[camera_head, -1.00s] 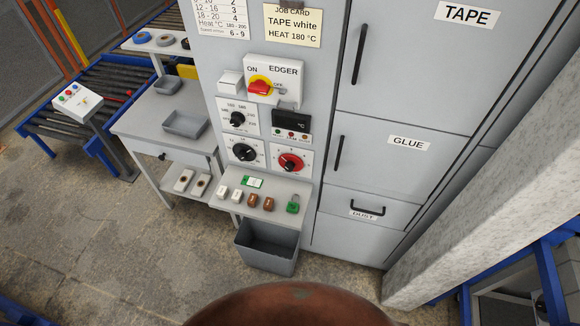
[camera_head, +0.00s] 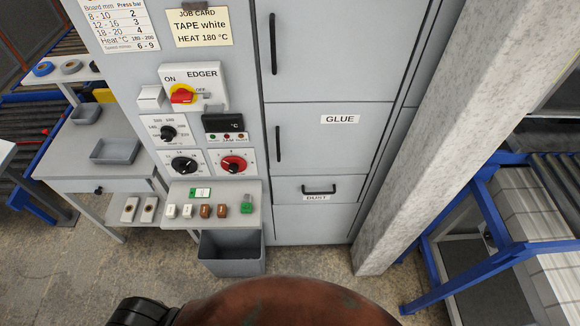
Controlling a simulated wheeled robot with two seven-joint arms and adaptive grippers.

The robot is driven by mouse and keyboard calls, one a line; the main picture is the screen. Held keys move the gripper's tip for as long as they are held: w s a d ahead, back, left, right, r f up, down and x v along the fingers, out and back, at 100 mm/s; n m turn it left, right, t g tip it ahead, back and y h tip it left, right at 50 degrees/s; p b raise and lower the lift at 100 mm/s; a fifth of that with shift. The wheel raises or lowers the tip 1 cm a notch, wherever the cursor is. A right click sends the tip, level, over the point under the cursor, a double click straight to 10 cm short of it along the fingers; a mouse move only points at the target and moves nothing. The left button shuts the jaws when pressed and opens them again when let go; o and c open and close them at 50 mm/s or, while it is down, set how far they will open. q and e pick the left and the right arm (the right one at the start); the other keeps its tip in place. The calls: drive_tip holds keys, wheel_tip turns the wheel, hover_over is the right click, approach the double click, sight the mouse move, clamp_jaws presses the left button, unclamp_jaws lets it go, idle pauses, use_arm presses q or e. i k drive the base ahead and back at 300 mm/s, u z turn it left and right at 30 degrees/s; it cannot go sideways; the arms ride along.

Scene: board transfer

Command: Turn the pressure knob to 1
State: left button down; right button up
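The grey edger cabinet carries three dials. A red knob (camera_head: 233,165) sits on a white plate to the right of the lower black one. The dial captions are too small to read, so I cannot tell which is the pressure knob or its exact setting. Neither gripper shows in the head view. Nothing touches the knobs.
A red-and-yellow main switch (camera_head: 183,97) and a black °C display (camera_head: 224,123) sit above the knobs. A shelf (camera_head: 212,222) with several small blocks juts out below, over a grey bin (camera_head: 231,253). A settings chart (camera_head: 118,24) and job card (camera_head: 199,27) hang above. A pale pillar (camera_head: 432,140) stands right.

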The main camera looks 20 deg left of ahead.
sight(232, 164)
drive_tip(key=z, duration=1.65)
drive_tip(key=k, duration=0.6)
drive_tip(key=u, duration=2.8)
